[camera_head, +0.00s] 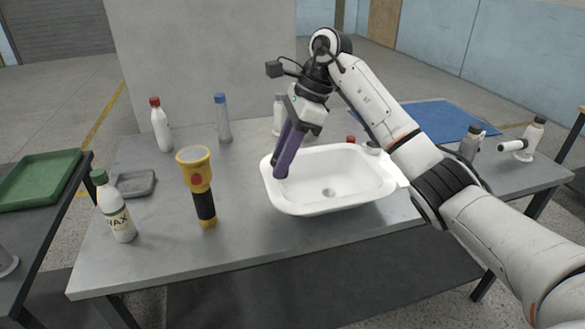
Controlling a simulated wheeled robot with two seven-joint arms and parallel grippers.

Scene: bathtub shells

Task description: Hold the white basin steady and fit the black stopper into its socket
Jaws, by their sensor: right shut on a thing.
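The white basin (345,201) sits upright on the grey metal table, with a small round drain socket (328,192) in its floor. My right gripper (281,171) reaches down from above, its purple fingers at the basin's left rim. It is shut on the basin there; the fingers cover the exact contact. I do not see the black stopper. My left gripper is out of view.
A yellow and black flashlight (198,185) stands left of the basin. A green-capped bottle (115,209), red-capped bottle (160,125) and blue-capped bottle (222,118) stand at the left. A blue mat (440,120) lies at the back right. The front table strip is clear.

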